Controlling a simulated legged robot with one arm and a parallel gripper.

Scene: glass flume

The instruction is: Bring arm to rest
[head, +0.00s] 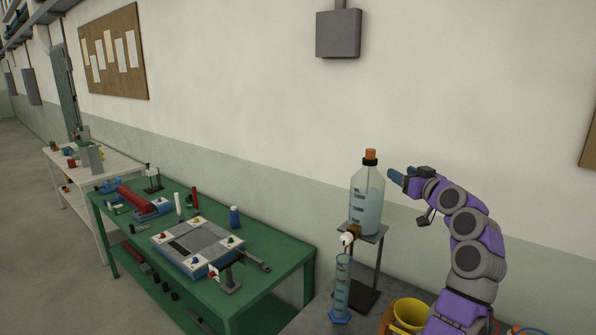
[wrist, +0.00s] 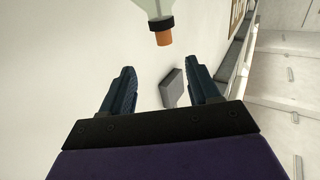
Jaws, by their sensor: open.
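My purple and grey arm reaches up at the right of the head view, with my gripper (head: 400,177) at its end, pointing left. In the wrist view my gripper (wrist: 164,88) has its two blue fingers wide apart with nothing between them. A clear bottle (head: 367,200) with an orange stopper stands on a small grey stand (head: 374,234), just left of my gripper and apart from it. The bottle's neck and stopper (wrist: 162,30) show at the top of the wrist view, beyond the fingertips.
A blue graduated cylinder (head: 341,290) stands below the bottle, near a yellow bucket (head: 409,313). A green table (head: 285,270) with several devices is at the left, and a white table (head: 75,177) behind it. A grey wall box (head: 338,34) hangs above.

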